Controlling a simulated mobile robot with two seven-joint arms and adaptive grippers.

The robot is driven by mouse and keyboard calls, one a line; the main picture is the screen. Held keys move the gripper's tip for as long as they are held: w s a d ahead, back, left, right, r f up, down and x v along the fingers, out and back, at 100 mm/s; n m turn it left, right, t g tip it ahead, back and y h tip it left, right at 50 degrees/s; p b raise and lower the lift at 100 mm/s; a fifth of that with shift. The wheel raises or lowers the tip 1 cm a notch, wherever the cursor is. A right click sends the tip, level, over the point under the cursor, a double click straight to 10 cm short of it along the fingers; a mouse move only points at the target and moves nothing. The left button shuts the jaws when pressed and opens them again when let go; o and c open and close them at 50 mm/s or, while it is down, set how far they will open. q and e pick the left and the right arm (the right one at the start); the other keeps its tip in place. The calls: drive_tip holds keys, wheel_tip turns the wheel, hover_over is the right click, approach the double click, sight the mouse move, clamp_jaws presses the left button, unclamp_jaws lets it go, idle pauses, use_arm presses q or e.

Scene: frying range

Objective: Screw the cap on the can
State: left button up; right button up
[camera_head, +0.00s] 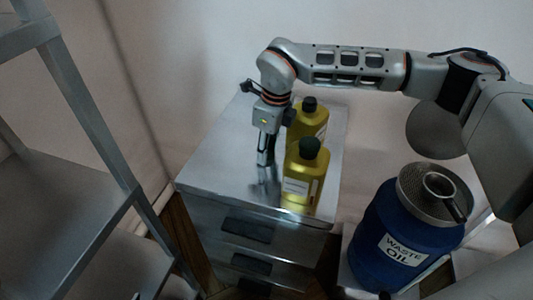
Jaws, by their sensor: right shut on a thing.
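Two yellow cans stand upright on the metal cabinet top. The rear can (311,122) has a narrower black top (310,103) and is partly hidden by the front can. My right gripper (265,160) points down just left of the cans, its tips low near the cabinet top. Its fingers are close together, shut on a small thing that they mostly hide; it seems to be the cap. My left gripper is not in view.
The metal cabinet (205,185) has free top surface left of the gripper. A blue waste oil drum (385,235) with a metal funnel lid (418,206) stands at the right. A grey shelf rack (70,215) stands at the left. A wall is behind.

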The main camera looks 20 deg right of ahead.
wheel_tip(320, 180, up, 20)
idle(0.6)
